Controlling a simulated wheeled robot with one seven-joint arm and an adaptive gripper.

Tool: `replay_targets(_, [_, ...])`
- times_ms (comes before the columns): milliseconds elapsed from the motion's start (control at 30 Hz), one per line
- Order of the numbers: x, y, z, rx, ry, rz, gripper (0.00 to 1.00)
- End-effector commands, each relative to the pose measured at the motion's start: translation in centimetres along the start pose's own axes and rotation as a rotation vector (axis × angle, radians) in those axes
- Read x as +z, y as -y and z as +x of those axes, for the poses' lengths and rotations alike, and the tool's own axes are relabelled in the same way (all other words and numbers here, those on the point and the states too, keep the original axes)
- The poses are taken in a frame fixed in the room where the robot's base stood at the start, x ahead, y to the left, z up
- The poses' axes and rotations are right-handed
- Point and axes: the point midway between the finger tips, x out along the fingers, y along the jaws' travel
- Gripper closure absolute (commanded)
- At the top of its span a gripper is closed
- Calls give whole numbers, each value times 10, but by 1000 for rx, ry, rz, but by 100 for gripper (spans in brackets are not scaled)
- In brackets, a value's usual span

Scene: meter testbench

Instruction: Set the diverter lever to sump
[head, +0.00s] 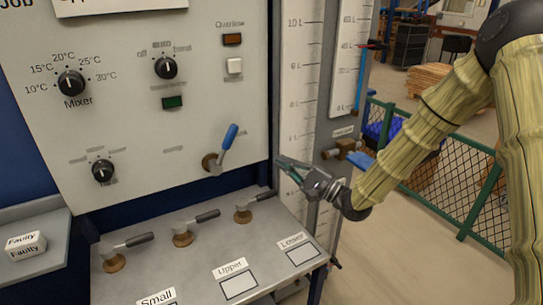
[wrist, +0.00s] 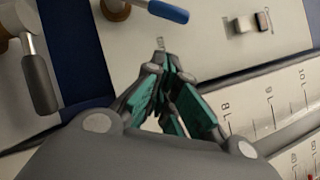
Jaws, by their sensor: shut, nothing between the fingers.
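A lever with a blue handle (head: 228,137) sits on a brass pivot (head: 211,163) low on the white panel. Its handle points up and slightly right. I take it for the diverter lever; its small labels are too blurred to read. In the wrist view its blue handle (wrist: 167,11) shows at the top edge. My gripper (head: 282,164) is to the right of the lever, near the panel's lower right edge, and apart from it. My gripper's fingers (wrist: 162,70) are together with nothing between them.
Several grey-handled valves (head: 195,229) stand on the bench (head: 180,270) below. Measuring columns (head: 300,100) rise right of the panel. Another blue handle (head: 361,159) is on a brass valve behind my gripper. The panel carries knobs (head: 166,68) and a white button (head: 234,66).

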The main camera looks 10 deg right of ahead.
Motion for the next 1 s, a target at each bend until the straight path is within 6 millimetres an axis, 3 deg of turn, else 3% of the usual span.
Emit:
replay_targets(533, [2, 0, 90, 3, 3, -1, 100])
replay_targets(700, [18, 1, 106, 2, 2, 0, 100])
replay_targets(1000, [28, -1, 116, 1, 0, 0, 100])
